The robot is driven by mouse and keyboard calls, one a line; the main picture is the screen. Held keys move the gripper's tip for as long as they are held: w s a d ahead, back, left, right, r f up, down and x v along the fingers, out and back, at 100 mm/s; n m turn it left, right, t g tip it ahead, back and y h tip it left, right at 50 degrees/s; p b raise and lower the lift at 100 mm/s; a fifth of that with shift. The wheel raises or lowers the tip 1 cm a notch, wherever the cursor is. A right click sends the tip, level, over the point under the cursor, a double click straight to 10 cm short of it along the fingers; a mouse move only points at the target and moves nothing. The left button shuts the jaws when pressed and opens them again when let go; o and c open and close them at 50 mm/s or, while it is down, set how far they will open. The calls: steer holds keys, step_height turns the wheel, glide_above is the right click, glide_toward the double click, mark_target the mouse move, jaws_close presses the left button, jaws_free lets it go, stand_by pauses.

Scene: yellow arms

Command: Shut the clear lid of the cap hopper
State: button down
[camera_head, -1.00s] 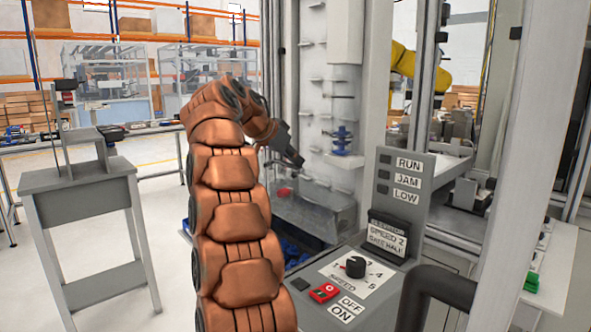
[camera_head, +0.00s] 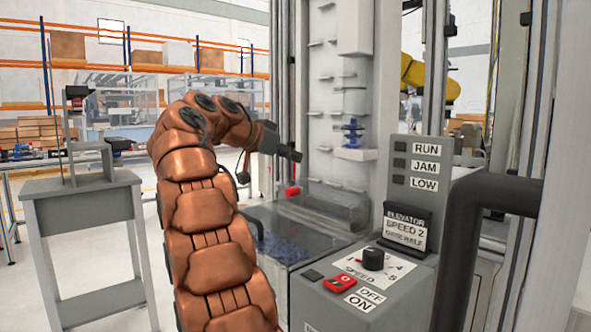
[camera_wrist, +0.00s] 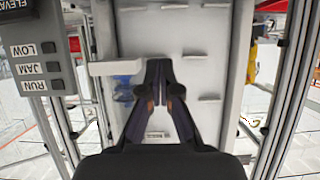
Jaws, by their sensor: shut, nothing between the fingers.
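The cap hopper (camera_head: 268,270) stands at the foot of the pale elevator, with blue caps (camera_head: 283,248) inside. The clear lid (camera_head: 322,232) is a see-through panel, and the blue caps show through or below it. I cannot tell its exact angle or whether it rests on the rim. A small red tab (camera_head: 292,191) shows near the lid, just below my gripper in the picture. My gripper (camera_head: 297,155) is shut and empty, above the hopper and pointing toward the elevator. In the wrist view its closed fingers (camera_wrist: 164,68) show before the elevator wall; the lid is not identifiable there.
A control box (camera_head: 370,275) with a speed knob and red switch stands right of the hopper. A dark bent pipe (camera_head: 462,235) rises in front. A grey stand (camera_head: 85,205) is at left, with open floor around it. The elevator (camera_head: 325,100) has several small ledges.

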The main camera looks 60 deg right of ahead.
steer(key=w+a+f+g+h+b, duration=0.1)
steer(key=w+a+f+h+b, duration=0.1)
steer(key=a+b, duration=0.4)
steer(key=f+h+b, duration=0.1)
steer(key=b, duration=0.3)
steer(key=shift+a+h+b, duration=0.35)
steer(key=shift+h+b, duration=0.05)
